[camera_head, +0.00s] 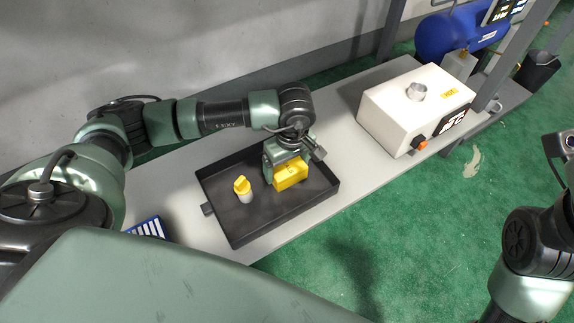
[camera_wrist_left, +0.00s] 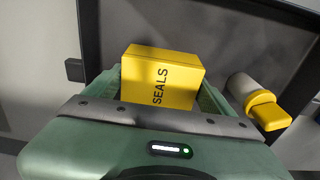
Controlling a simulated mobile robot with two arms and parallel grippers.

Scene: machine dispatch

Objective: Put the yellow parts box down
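The yellow parts box (camera_head: 291,173), marked "SEALS", is between the fingers of my left gripper (camera_head: 284,156). In the left wrist view the box (camera_wrist_left: 162,78) fills the gap, with a green finger against each side, so my left gripper (camera_wrist_left: 160,95) looks shut on it. The box is inside the outline of a black tray (camera_head: 238,222) on the bench, in its right half. Whether its underside touches the tray floor cannot be told. My right arm shows at the right edge, but its gripper is out of view.
A white machine (camera_head: 405,100) with an orange knob stands on the bench (camera_head: 345,160) to the right. A blue tank (camera_head: 450,35) is behind it. A blue-and-white item (camera_head: 150,227) lies left of the tray.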

